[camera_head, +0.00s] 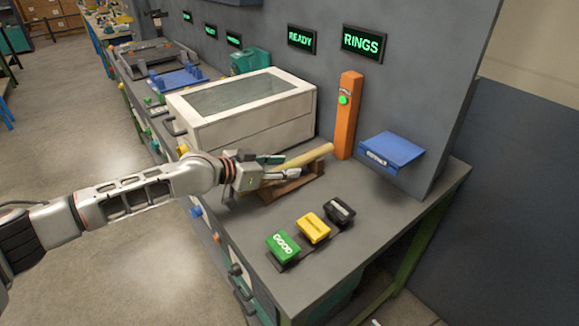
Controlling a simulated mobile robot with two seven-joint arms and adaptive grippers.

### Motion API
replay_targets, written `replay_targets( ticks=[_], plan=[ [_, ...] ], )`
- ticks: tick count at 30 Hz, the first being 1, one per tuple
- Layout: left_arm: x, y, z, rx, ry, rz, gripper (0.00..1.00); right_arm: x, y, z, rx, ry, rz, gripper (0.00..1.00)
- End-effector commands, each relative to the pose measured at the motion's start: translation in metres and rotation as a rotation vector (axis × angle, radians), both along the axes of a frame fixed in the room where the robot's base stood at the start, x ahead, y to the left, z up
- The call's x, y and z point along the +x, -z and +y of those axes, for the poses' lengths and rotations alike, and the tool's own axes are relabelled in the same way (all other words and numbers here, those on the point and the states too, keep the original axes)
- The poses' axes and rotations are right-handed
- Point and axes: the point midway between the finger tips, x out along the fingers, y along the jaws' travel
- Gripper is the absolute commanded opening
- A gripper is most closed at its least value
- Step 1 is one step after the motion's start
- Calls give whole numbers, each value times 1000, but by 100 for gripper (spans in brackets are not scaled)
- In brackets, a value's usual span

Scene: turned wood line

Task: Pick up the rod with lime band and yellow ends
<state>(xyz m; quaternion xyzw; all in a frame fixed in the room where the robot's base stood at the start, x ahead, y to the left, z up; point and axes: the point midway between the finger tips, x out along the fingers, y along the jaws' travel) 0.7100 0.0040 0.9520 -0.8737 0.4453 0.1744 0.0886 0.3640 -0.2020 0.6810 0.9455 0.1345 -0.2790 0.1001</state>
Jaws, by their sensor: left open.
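A pale, yellowish wooden rod (313,155) lies tilted over a brown wooden holder (293,191) on the grey bench. Its right end is clear, and its left end is hidden by my gripper. I cannot make out a lime band on it. My left gripper (283,166) is open, with its fingers around or right beside the rod's left part; I cannot tell if they touch it. My right gripper is not in view.
A white box with a glass lid (210,138) stands behind the holder. An orange post (346,118) and a blue shelf (392,151) are to the right. Green (283,246), yellow (313,227) and black (339,211) blocks sit in front. The bench's right side is clear.

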Motion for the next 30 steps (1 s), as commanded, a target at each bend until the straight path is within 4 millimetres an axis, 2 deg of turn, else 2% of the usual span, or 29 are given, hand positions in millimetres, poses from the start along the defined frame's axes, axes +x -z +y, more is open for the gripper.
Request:
replay_targets(
  ticks=[9, 11, 14, 25, 30],
  plan=[
    [4, 3, -5, 0, 0, 0, 40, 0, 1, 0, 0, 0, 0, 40],
    [4, 3, -5, 0, 0, 0, 27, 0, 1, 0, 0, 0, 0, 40],
    [4, 3, -5, 0, 0, 0, 1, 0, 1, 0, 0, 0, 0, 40],
    [4, 1, -5, -1, -1, -1, 0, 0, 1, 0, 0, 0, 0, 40],
    [4, -10, -5, -1, 1, -3, 0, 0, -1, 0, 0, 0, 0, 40]
  ],
)
